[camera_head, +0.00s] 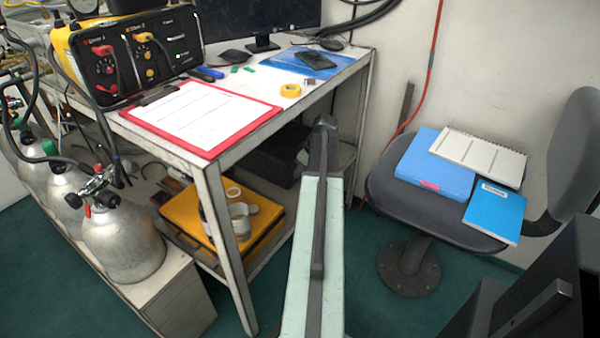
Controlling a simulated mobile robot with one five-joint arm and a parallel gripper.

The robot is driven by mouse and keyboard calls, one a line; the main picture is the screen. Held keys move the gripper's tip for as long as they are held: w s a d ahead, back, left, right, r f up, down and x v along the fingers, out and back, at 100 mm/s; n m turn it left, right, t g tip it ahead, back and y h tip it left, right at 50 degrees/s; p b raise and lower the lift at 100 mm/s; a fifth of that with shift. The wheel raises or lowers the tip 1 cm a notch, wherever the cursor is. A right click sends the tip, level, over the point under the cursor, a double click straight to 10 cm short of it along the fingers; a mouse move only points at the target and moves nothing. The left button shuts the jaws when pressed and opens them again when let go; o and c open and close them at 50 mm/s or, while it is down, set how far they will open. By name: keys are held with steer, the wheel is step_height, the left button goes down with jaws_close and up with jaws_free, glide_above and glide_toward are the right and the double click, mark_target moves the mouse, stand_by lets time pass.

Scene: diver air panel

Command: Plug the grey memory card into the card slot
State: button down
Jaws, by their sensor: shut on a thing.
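I cannot make out the grey memory card for certain. A small grey piece (309,82) lies on the workbench beside a yellow tape roll, too small to identify. The black front panel of the yellow-cased air unit (155,55) stands at the bench's left, with red and yellow fittings. I cannot tell which opening, if any, is the card slot. My pale green and dark grey arm reaches up from the bottom middle, in front of the bench's right end. My gripper and anything in it do not show.
The workbench (222,142) holds a red clipboard (200,115), a blue mat (290,61) with a dark handheld device (316,60), and a monitor (255,15). Metal cylinders (122,240) stand at left. A chair (383,200) with blue folders is at right. Green floor shows between.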

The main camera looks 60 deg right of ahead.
steer(key=shift+w, duration=0.2)
stand_by(0.4)
steer(key=c, duration=1.5)
jaws_free()
steer(key=p+v, duration=0.7)
steer(key=shift+s+r, duration=0.2)
steer(key=shift+r, duration=0.15)
